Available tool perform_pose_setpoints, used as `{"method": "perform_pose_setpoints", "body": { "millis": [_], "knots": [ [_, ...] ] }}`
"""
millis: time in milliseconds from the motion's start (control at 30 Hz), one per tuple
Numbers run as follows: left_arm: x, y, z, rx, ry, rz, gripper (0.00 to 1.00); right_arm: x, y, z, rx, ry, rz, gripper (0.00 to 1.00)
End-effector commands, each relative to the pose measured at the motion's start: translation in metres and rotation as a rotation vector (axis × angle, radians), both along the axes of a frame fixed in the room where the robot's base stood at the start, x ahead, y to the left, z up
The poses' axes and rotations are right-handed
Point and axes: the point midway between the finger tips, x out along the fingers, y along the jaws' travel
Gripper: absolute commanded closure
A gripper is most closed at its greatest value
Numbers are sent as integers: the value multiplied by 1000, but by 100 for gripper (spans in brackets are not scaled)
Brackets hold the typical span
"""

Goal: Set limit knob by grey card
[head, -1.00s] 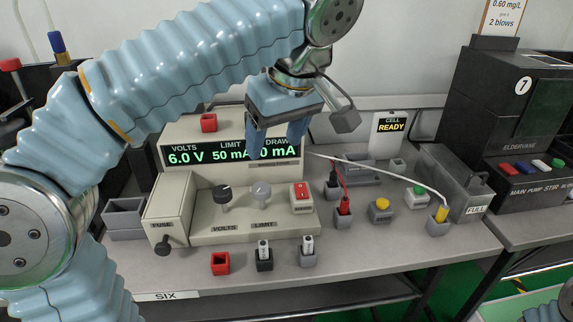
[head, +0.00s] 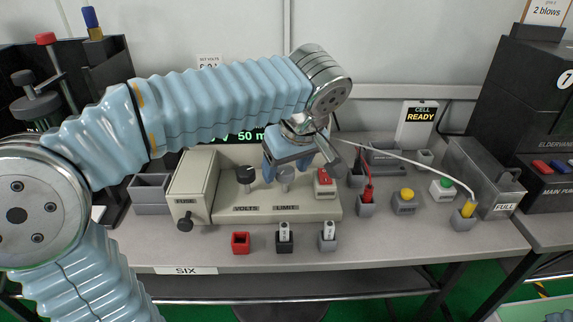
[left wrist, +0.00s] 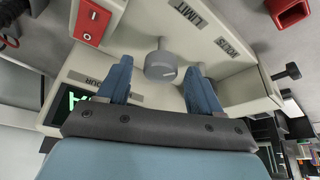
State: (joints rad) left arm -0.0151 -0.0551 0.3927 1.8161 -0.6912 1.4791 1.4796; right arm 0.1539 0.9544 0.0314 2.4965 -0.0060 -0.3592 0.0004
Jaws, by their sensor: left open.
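The grey limit knob (head: 285,179) stands on the beige power supply (head: 290,210), right of the black volts knob (head: 244,177). In the left wrist view the limit knob (left wrist: 161,66) shows between the two blue fingers. My left gripper (head: 289,165) is over the knob, open, fingers apart, with no grip seen on it. It also shows in the left wrist view (left wrist: 160,78).
A red switch (head: 324,177) sits just right of the limit knob. Right of it are sockets with a red lead (head: 367,192) and a white lead (head: 405,152). A red socket (head: 241,243) and two labelled plugs stand in front. A "CELL READY" sign (head: 416,125) stands behind.

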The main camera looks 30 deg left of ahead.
Motion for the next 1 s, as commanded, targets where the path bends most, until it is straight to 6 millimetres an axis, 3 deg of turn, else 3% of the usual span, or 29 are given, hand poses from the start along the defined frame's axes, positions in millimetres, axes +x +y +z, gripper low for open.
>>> {"method": "perform_pose_setpoints", "body": {
  "millis": [133,500,1000],
  "knots": [
    [0,0,0,0,0,0,36,0,0,0,0,0,0,100],
    [0,0,1,0,0,0,91,0,0,0,0,0,0,100],
    [-1,0,-1,-1,-2,-151,91,0,0,-9,-1,0,-1,100]
  ]
}}
